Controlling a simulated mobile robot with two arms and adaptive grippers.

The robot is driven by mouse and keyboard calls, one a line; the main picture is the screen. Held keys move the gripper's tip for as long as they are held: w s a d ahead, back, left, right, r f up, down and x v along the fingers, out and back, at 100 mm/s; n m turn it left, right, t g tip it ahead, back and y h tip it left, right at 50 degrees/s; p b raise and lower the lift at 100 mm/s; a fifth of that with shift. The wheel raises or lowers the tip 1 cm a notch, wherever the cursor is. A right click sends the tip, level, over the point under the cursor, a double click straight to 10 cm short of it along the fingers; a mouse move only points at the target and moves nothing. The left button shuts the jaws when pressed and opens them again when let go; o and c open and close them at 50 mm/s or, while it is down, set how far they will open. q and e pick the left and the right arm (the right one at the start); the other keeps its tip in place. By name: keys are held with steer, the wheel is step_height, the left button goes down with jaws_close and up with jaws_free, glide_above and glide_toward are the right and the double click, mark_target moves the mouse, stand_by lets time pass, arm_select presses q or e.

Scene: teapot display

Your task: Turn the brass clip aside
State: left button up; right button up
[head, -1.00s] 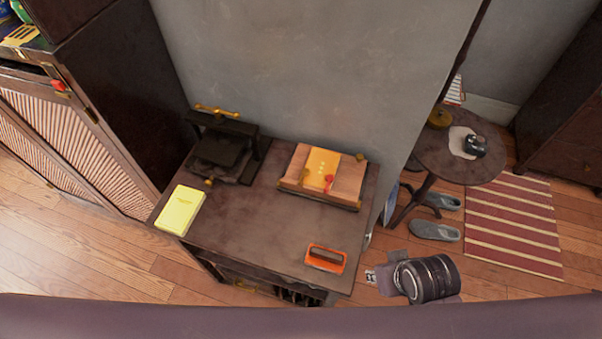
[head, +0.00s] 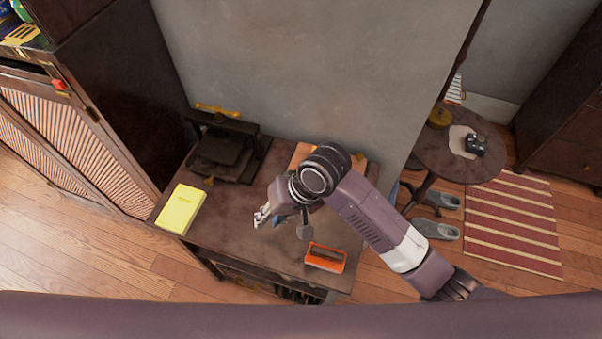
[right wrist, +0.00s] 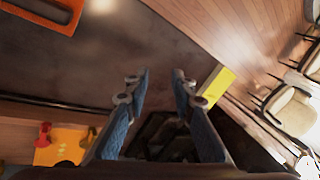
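The wooden board (head: 299,154) on the desk is mostly hidden behind my right arm in the head view. I cannot make out a brass clip on it now. In the right wrist view the board's orange-yellow sheet (right wrist: 62,148) shows at the lower left, with a red seal (right wrist: 43,134) at its edge. My right gripper (head: 282,221) hangs over the desk, in front of the board. In the right wrist view its two blue-padded fingers (right wrist: 161,76) are apart with nothing between their tips. My left gripper is not in view.
A dark press (head: 225,150) with a brass handle stands at the back left of the desk (head: 225,225). A yellow book (head: 180,209) lies at the left edge. An orange tray (head: 326,258) lies at the front right. The desk's front middle is clear.

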steer(key=w+d+r+m+h, duration=0.1)
steer(key=w+d+m, duration=0.1)
steer(key=w, duration=0.2)
steer(key=w+d+r+m+h, duration=0.1)
steer(key=w+d+r+h, duration=0.1)
steer(key=w, duration=0.3)
steer(key=w+d+r+m+h, duration=0.1)
steer(key=w+d+m+h, duration=0.1)
steer(key=w, duration=0.3)
steer(key=shift+d+r+m+g, duration=0.3)
steer(key=shift+d+r, duration=0.05)
steer(key=shift+d, duration=0.2)
steer(key=shift+w+d+f, duration=0.1)
steer(key=shift+f, duration=0.05)
steer(key=shift+f+p, duration=0.6)
steer(key=shift+f, duration=3)
jaws_close()
